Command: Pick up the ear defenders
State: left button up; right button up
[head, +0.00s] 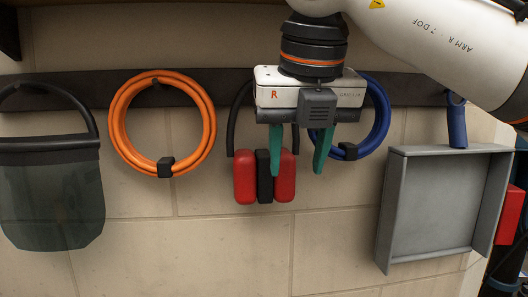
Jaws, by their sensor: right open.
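The ear defenders (244,178) have red cups and a black headband. They hang in front of the pale block wall, below the dark rail, in the head view. My gripper hides the top of the headband and whatever holds it. My right gripper (297,172) comes in from the upper right and points down, with its two teal fingers apart. One finger overlaps the right red cup in the picture; the other is to the right of the cups. I cannot tell whether the gripper touches them. My left gripper is out of view.
An orange coil (117,122) and a dark-tinted face shield (45,205) hang to the left. A blue coil (383,118) hangs close behind my right gripper. A grey open box (397,205) juts out at right, with a blue handle-like object (456,125) above it.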

aim_at(285, 153)
jog(key=w+p, duration=0.1)
jog(key=w, duration=0.1)
jog(key=w+p, duration=0.1)
jog(key=w, duration=0.1)
jog(key=w+a+p, duration=0.1)
jog(key=w+p, duration=0.1)
jog(key=shift+r, duration=0.15)
jog(key=p+x, duration=0.1)
jog(key=x, duration=0.1)
jog(key=shift+w+f, duration=0.1)
jog(key=shift+f, duration=0.2)
jog(key=shift+w+f, duration=0.15)
jog(key=shift+f, duration=0.3)
jog(key=shift+c, duration=0.2)
jog(key=shift+c, duration=1.4)
jog(key=c, duration=0.6)
